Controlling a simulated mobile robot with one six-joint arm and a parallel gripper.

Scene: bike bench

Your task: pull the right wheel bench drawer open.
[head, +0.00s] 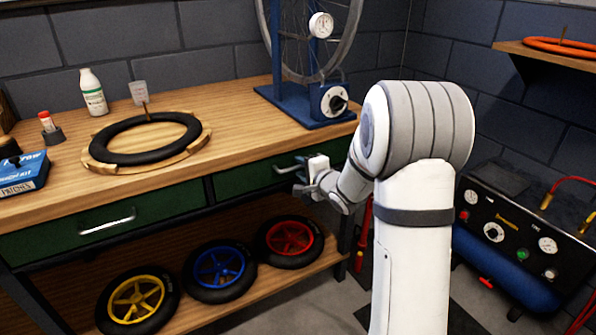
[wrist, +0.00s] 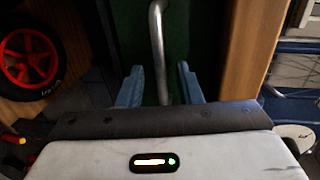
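The right wheel bench drawer (head: 243,180) has a green front and looks shut, level with the bench front. Its metal bar handle (head: 287,169) shows at the drawer's right part, just beside my gripper (head: 309,184). In the wrist view the handle (wrist: 157,45) runs between the two blue fingers of my gripper (wrist: 159,72). The fingers are apart, one on each side of the bar, with a gap visible on both sides. The green drawer front (wrist: 128,30) lies behind the handle. The head view does not show the fingertips clearly.
The left drawer (head: 60,236) is shut. On the wooden bench top (head: 230,125) are a tyre (head: 150,150) on a wooden ring, a white bottle (head: 93,92) and a blue truing stand (head: 300,105). Several wheels lie on the lower shelf (head: 215,315). A compressor panel (head: 510,225) stands right.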

